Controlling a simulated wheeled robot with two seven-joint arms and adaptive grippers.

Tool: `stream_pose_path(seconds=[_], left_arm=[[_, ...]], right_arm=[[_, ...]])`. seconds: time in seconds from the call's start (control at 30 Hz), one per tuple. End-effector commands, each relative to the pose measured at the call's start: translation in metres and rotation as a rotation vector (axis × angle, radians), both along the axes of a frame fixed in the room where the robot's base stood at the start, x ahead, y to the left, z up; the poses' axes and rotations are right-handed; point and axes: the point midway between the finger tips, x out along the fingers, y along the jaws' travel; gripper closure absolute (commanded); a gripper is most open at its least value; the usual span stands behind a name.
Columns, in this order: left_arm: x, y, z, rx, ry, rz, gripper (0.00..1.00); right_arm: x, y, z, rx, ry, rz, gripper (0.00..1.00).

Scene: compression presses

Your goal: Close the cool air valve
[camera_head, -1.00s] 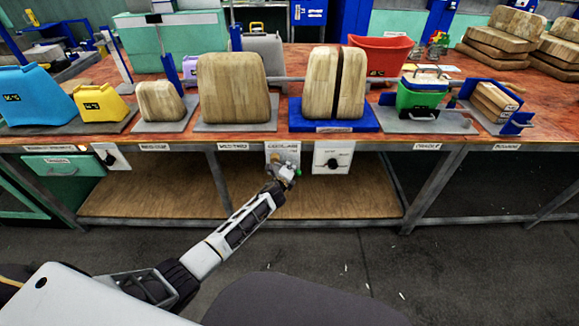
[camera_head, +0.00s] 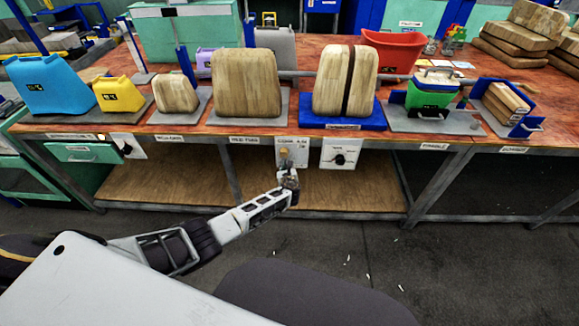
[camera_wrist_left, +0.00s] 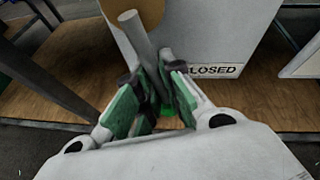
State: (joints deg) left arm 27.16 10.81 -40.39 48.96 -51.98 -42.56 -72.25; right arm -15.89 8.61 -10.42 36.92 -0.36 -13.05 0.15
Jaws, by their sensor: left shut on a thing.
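The cool air valve panel (camera_head: 297,146) is a light plate on the front edge of the bench, with a brass-coloured hub (camera_head: 284,152) on it. In the left wrist view the tan hub (camera_wrist_left: 138,10) carries a grey rod-like handle (camera_wrist_left: 143,45) that points down between my fingers. A "CLOSED" label (camera_wrist_left: 216,70) sits on the plate to the right of the handle. My left gripper (camera_head: 288,177) is just below the hub. In the wrist view its green-padded fingers (camera_wrist_left: 160,92) are shut on the handle; the handle's lower end is partly hidden. My right gripper is out of view.
A similar white panel with a black knob (camera_head: 340,154) is close to the right of the valve. The bench top (camera_head: 300,92) above carries several blocks and containers. A wooden lower shelf (camera_head: 340,192) lies below and behind my gripper.

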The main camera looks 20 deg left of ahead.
Motion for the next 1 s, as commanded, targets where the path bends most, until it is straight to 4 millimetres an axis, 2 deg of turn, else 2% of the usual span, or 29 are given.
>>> stream_pose_path(seconds=[0.3,0.8,0.83,1.0], left_arm=[[-0.0028,0.0096,-0.0009,0.136,0.040,0.001,1.00],[-0.0034,0.0118,-0.0014,0.159,0.046,0.001,1.00],[-0.0034,0.0119,-0.0014,0.159,0.046,0.001,0.87],[-0.0033,0.0113,-0.0013,0.157,0.046,0.001,0.68]], right_arm=[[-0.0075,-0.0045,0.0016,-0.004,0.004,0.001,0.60],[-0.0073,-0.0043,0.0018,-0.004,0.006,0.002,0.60],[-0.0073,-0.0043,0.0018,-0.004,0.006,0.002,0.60],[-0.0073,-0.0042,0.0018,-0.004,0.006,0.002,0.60]])
